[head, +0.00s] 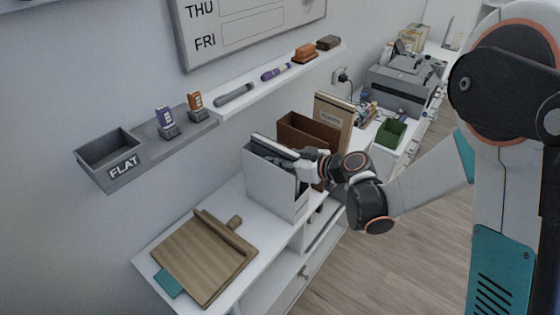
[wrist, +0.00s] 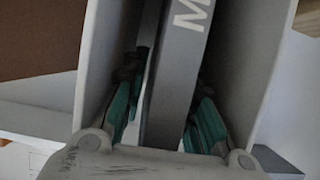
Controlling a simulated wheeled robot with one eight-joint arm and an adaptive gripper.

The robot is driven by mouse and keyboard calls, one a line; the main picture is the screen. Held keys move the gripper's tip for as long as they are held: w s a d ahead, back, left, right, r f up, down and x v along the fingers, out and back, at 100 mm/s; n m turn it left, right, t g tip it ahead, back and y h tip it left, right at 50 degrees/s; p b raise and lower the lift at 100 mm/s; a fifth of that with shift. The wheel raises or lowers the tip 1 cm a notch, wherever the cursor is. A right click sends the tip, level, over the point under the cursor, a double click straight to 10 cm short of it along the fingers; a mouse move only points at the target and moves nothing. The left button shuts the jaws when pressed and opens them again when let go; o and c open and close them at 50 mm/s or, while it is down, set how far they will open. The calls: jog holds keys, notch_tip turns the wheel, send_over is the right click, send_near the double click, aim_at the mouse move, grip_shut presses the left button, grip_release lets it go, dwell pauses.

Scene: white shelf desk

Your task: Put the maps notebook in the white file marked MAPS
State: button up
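The white file (head: 270,185) stands upright on the white desk; its label is not visible. The grey notebook (wrist: 180,60), with a letter M on its spine, is upright between the file's two walls in the wrist view. Its top edge (head: 274,145) shows dark and pale at the file's top in the head view. My gripper (wrist: 172,85) reaches into the file's open side. Its teal fingers lie along both faces of the notebook and appear shut on it. The notebook's bottom and the file's floor are hidden.
A brown file (head: 297,130) and a tan file (head: 334,112) stand just behind the white file. A wall ledge with a FLAT tray (head: 108,157) runs above. A green box (head: 391,133) stands farther off.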

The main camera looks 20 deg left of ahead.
jog(key=p+v, duration=0.2)
jog(key=v, duration=1)
jog(key=s+d+r+m+t+h, duration=0.1)
jog(key=s+d+r+m+h, duration=0.3)
jog(key=s+d, duration=0.5)
jog(key=s+d+r+m+t+h, duration=0.1)
jog(key=s+d+r+m+h, duration=0.4)
jog(key=d, duration=1.2)
jog(key=s+m+h, duration=0.3)
jog(key=s+m, duration=0.1)
jog(key=s, duration=0.1)
jog(key=shift+s+d+m+h, duration=0.15)
jog(key=shift+d+m+h, duration=0.15)
